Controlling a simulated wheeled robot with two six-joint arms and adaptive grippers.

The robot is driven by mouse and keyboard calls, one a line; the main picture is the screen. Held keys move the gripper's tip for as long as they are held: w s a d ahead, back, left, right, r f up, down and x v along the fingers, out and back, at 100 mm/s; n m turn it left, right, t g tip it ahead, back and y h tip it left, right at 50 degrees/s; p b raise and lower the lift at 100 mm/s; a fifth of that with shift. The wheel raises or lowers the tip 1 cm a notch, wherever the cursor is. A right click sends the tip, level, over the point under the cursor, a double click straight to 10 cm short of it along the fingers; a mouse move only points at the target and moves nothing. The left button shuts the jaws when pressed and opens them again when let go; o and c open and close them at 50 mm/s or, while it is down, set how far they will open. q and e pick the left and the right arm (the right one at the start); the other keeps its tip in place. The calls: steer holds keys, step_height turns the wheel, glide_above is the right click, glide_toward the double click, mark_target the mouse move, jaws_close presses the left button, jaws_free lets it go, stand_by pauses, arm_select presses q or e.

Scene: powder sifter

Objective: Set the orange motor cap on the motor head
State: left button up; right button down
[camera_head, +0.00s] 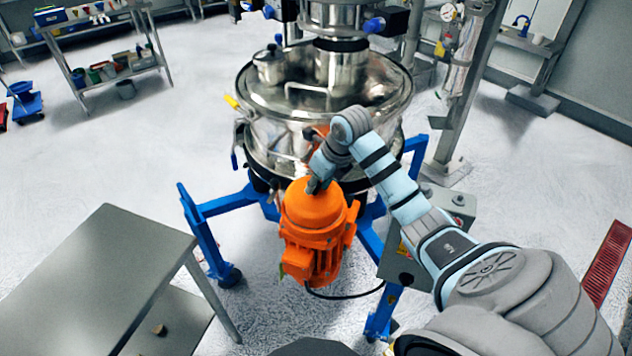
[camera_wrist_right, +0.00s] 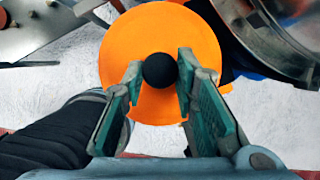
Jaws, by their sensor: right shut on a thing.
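The orange motor cap (camera_head: 313,207) is a round dome at the top of the orange motor (camera_head: 312,260), which hangs at the front of the steel sifter. In the head view, the cap lines up with the motor head and I see no clear gap, but I cannot tell if it is fully seated. My right gripper (camera_head: 318,184) points down onto the cap's top. In the right wrist view, its fingers (camera_wrist_right: 160,72) are shut on the black knob (camera_wrist_right: 160,70) in the middle of the orange disc (camera_wrist_right: 150,38). The motor head is hidden under the cap. My left gripper is not in view.
The steel sifter (camera_head: 275,128) stands behind the motor on a blue wheeled frame (camera_head: 215,205). A grey control box (camera_head: 455,212) is to the right. A bare steel table (camera_head: 100,270) stands at front left. Open floor lies between the table and the back shelf.

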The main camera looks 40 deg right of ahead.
steer(key=shift+w+f, duration=0.2)
steer(key=shift+f, duration=0.2)
steer(key=c, duration=1.3)
jaws_free()
steer(key=shift+r, duration=0.1)
steer(key=shift+s, duration=0.1)
steer(key=v, duration=1.2)
steer(key=shift+r+p, duration=0.35)
steer(key=shift+r, duration=0.05)
